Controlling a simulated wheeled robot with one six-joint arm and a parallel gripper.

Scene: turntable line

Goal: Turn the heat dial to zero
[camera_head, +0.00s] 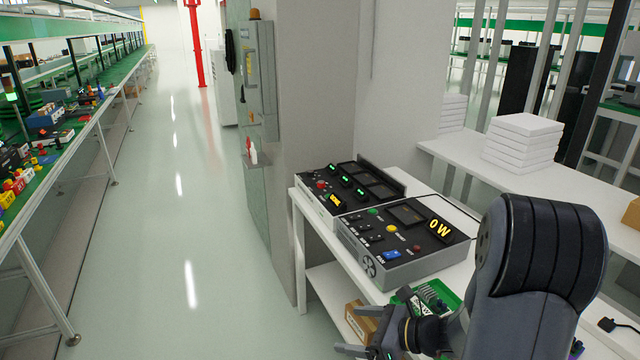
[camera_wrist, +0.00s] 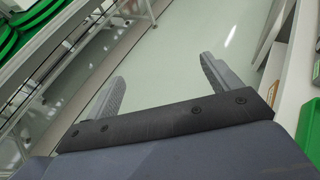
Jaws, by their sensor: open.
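A grey control box (camera_head: 408,240) with a dark sloped top stands on the white table (camera_head: 300,207). Its yellow readout (camera_head: 439,230) shows 0 W. Its top carries a dark screen, small switches and green, yellow and red round controls; a round grille-like part is on its near left side. I cannot tell which control is the heat dial. My gripper (camera_head: 354,330) is low in front of the table, apart from the box. In the wrist view my gripper (camera_wrist: 160,88) is open and empty, with floor between its fingers; the control box is out of that view.
A second dark panel (camera_head: 347,188) with green readouts stands behind the box. A green tray (camera_head: 437,293) with small items lies at the table's right, close to my arm. A cardboard box (camera_head: 358,322) sits on the lower shelf. The floor aisle at left is clear.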

